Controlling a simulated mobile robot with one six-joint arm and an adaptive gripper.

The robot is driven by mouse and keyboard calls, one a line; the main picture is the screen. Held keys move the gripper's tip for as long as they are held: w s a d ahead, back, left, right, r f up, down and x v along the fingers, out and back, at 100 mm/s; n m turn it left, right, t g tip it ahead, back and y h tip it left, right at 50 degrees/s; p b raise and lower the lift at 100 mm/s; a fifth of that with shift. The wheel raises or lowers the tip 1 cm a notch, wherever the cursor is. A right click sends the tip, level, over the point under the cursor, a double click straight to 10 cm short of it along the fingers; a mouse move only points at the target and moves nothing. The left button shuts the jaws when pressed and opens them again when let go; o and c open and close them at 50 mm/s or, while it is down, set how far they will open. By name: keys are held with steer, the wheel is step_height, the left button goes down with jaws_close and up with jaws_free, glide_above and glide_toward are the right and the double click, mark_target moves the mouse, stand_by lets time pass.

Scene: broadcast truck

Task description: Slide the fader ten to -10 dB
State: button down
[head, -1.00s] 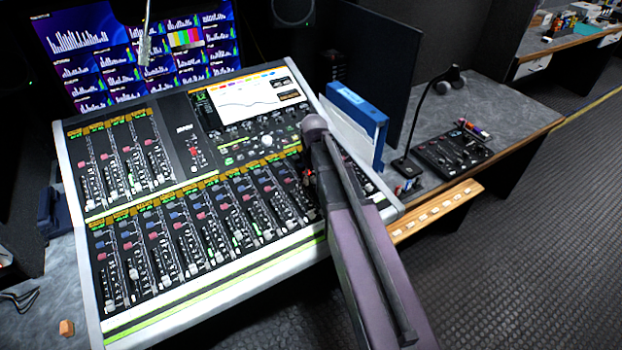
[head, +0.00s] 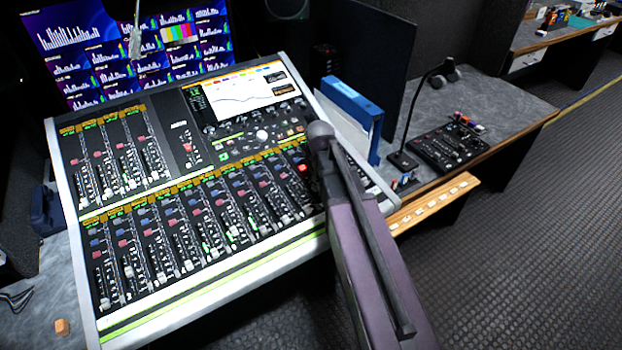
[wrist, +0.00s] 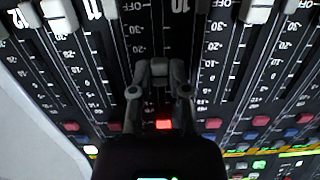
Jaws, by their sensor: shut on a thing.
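In the wrist view my gripper (wrist: 160,70) is shut on the small grey cap of fader ten (wrist: 160,66), in the column under the upside-down label 10. The fingers cover much of the cap and the marks beside it. By the neighbouring scale, the cap sits near the -10 mark; the exact reading is hidden. A red lit button (wrist: 163,124) shows between the finger links. In the head view the mixing console (head: 112,318) stands at left, and my arm hides the gripper and fader ten at its right end.
Neighbouring fader caps (wrist: 60,15) (wrist: 255,10) stand close on both sides, near their OFF ends. A blue binder (head: 352,105) stands right of the console. A gooseneck microphone (head: 415,100) and a small control box (head: 448,145) are on the desk further right.

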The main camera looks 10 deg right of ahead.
steer(key=c, duration=0.6)
jaws_free()
steer(key=shift+w+r, duration=0.1)
